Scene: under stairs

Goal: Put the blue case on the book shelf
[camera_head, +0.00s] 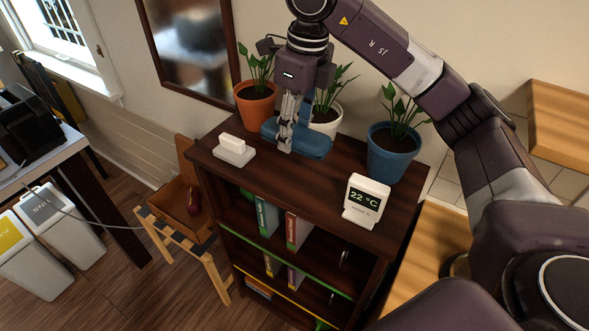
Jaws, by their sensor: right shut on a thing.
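The blue case (312,146) is at the top of the dark brown book shelf (276,178), toward the back between the potted plants. It looks flat and level; I cannot tell whether it touches the shelf top. My right gripper (287,140) points down from above and is shut on the blue case, its fingers covering the middle of it. My right arm comes in from the right. My left gripper is not in view.
An orange pot (257,107), a white pot (326,121) and a blue pot (391,158) with plants crowd the shelf's back. A white soap-like block on a dish (234,150) and a white thermometer display (365,200) stand in front. The front middle is clear.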

